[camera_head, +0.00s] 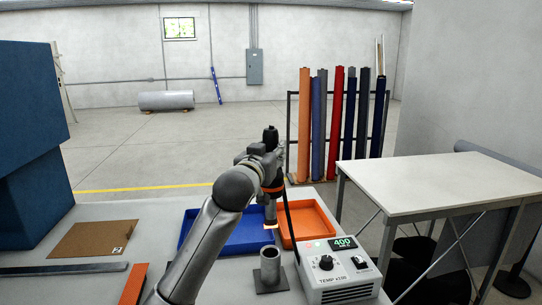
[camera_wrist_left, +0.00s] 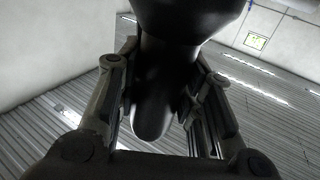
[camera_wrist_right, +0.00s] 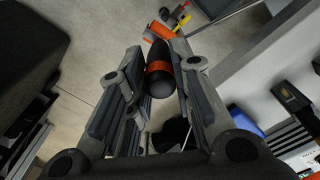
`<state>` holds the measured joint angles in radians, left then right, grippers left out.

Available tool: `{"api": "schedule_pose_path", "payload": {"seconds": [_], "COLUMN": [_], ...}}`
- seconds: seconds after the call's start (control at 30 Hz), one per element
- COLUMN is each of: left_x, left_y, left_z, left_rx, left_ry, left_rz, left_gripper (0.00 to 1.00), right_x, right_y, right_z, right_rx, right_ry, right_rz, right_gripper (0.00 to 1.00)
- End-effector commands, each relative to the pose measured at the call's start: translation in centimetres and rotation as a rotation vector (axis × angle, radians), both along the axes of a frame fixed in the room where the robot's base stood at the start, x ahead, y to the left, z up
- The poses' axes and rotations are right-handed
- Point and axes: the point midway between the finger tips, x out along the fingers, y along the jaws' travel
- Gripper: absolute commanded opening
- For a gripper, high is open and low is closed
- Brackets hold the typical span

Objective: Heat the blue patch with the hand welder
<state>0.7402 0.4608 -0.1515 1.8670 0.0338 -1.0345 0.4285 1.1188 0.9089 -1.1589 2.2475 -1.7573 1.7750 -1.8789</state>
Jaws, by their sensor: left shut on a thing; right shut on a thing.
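My left gripper (camera_head: 270,168) is shut around the dark body of the hand welder (camera_head: 269,213). The welder hangs upright, nozzle down, with an orange band and a bright tip, in front of the blue tray as seen by the head. In the left wrist view its dark rounded body (camera_wrist_left: 152,95) sits between the fingers. My right gripper (camera_wrist_right: 157,85) is seen only in its own wrist view, shut on a black handle with an orange band (camera_wrist_right: 158,68); what tool it belongs to I cannot tell. I cannot make out a separate blue patch.
A blue tray (camera_head: 238,242) and an orange tray (camera_head: 314,233) lie on the bench. In front stand a metal tube stand (camera_head: 270,268) and a control box (camera_head: 340,272) reading 400. A brown sheet (camera_head: 92,240) lies left. A white table (camera_head: 437,184) stands right.

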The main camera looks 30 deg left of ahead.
Motion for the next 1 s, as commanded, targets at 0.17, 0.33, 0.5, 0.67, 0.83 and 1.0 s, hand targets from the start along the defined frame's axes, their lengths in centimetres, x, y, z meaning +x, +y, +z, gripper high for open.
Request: {"api": "schedule_pose_path", "payload": {"seconds": [0.17,0.33,0.5,0.67,0.83,1.0], "left_x": [-0.1,-0.1,-0.1,-0.1,-0.1,-0.1], "left_y": [0.0,0.0,0.0,0.0,0.0,0.0], "left_z": [1.7,2.6,3.5,4.4,5.3,6.2], "left_rx": [0.0,0.0,0.001,0.001,0.001,0.001], "left_ry": [-0.008,-0.008,-0.009,-0.009,-0.009,-0.009], "left_rz": [0.0,0.0,0.0,0.0,0.0,0.0], "left_gripper": [0.0,0.0,0.0,0.0,0.0,0.0], "right_x": [0.0,0.0,0.0,0.0,0.0,0.0], "right_y": [0.0,0.0,0.0,0.0,0.0,0.0], "right_z": [1.3,2.1,3.0,3.8,4.6,5.5], "right_rx": [0.0,0.0,0.0,0.0,0.0,0.0], "right_ry": [0.0,0.0,0.0,0.0,-0.001,-0.001], "right_rz": [0.0,0.0,0.0,0.0,0.0,0.0], "right_gripper": [0.0,0.0,0.0,0.0,0.0,0.0]}}
